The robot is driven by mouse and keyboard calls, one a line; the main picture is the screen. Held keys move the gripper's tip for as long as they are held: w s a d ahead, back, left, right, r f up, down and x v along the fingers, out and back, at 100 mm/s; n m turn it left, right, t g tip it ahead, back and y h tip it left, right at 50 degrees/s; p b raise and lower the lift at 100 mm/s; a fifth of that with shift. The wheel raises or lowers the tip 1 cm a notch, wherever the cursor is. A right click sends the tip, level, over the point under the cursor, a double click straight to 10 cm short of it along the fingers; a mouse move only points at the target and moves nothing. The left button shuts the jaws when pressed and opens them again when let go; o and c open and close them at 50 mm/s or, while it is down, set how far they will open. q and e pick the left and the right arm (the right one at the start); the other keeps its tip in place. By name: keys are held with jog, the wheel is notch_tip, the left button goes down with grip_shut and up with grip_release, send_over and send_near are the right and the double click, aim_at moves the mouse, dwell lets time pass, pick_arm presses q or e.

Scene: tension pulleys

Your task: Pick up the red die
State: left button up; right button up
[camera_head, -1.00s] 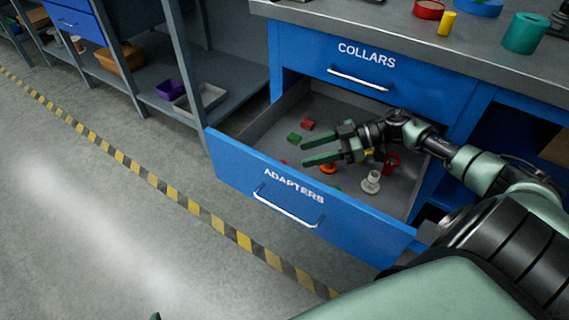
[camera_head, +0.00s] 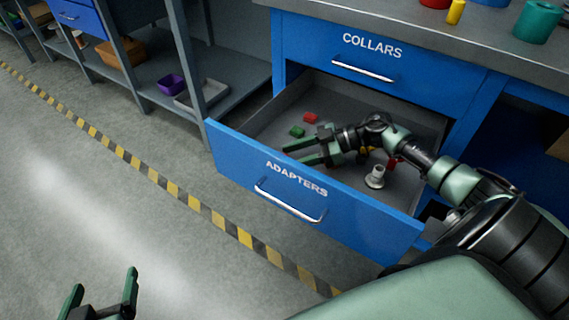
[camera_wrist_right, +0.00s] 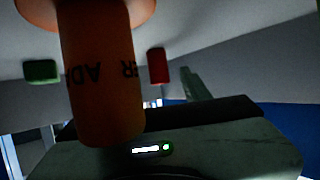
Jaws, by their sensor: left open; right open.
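The red die (camera_head: 310,118) appears as a small red block on the floor of the open ADAPTERS drawer (camera_head: 230,152), toward its back left. A red block (camera_wrist_right: 157,66) also shows in the right wrist view, beyond a large orange adapter (camera_wrist_right: 100,85) close to the camera. My right gripper (camera_head: 292,154) is inside the drawer, open, in front of the red die and apart from it. My left gripper (camera_head: 103,284) is open and empty over the grey floor at the bottom left. The orange adapter is hidden in the head view.
A green block (camera_head: 297,131) lies near the red die; it also shows in the wrist view (camera_wrist_right: 41,71). A grey flanged adapter (camera_head: 375,177) stands at the drawer's right. The drawer front (camera_head: 300,205) forms a wall before my right arm. The COLLARS drawer (camera_head: 415,75) is shut above.

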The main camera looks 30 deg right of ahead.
pick_arm(q)
jog(key=shift+w+d+r+t, duration=0.15)
jog(key=shift+w+r+t, duration=0.15)
jog(key=shift+r, duration=0.1)
pick_arm(e)
jog(key=shift+w+a+f, duration=0.1)
jog(key=shift+w+a, duration=0.05)
jog(key=shift+a, duration=0.15)
grip_shut()
